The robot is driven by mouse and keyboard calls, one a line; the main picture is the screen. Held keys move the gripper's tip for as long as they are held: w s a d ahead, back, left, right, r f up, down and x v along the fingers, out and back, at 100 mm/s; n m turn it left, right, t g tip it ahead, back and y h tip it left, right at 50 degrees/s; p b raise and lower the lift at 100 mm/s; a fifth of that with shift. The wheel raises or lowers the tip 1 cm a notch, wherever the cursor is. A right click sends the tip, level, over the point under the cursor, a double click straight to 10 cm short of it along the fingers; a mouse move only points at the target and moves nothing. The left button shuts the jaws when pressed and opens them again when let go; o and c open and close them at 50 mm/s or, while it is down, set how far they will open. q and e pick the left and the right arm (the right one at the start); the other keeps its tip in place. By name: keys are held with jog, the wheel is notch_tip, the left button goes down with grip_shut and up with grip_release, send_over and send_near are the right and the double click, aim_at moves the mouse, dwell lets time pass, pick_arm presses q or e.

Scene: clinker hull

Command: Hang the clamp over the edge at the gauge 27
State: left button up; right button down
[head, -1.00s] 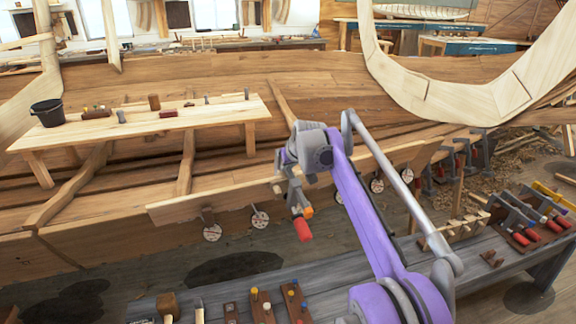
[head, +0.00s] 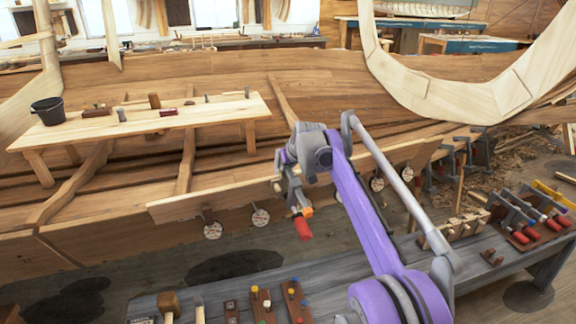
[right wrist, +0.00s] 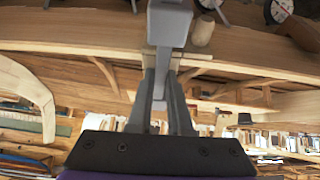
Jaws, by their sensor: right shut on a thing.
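My right gripper (head: 291,184) is shut on a grey clamp with a red handle (head: 303,228) and an orange part beside it. It holds the clamp at the upper edge of the long plank (head: 232,197). In the right wrist view, the gripper fingers (right wrist: 166,97) close on the grey clamp bar (right wrist: 168,22), which overlaps the plank edge. I cannot tell whether the clamp touches the plank. Round white gauges hang below the plank, one to the left of the clamp (head: 260,217) and one to the right (head: 377,184). Their numbers are too small to read. My left gripper is not in view.
A grey bench (head: 345,268) in front carries a mallet (head: 168,303), small tool blocks and several red-handled clamps (head: 520,228). A light plank table (head: 190,113) with a black bucket (head: 47,111) stands behind, by the hull. Open floor lies between hull and bench.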

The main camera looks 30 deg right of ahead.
jog(key=shift+s, duration=0.1)
jog(key=c, duration=0.8)
grip_release()
jog(key=shift+o, duration=0.2)
